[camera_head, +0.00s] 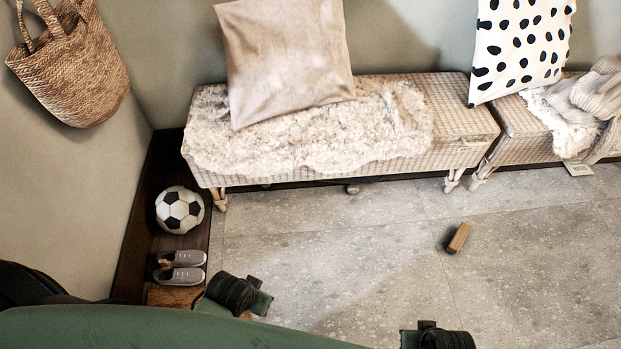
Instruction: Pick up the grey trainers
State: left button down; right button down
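The grey trainers (182,267) are a pair of low shoes with pale soles at the lower left. They lie side by side on the dark wooden strip along the left wall, in front of a black-and-white football (180,209). Nothing is seen holding them. Parts of my green and black arms show along the bottom edge, one just right of the trainers and one farther right. I cannot make out the fingers of either gripper.
A bench (465,115) with a fluffy throw and beige cushion stands behind. A second bench (522,122) is at the right. A woven bag (75,75) hangs on the left wall. A small wooden block (458,238) lies on the mostly clear tiled floor (345,270).

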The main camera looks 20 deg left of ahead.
aim_at(188, 276)
jog(key=u, duration=2)
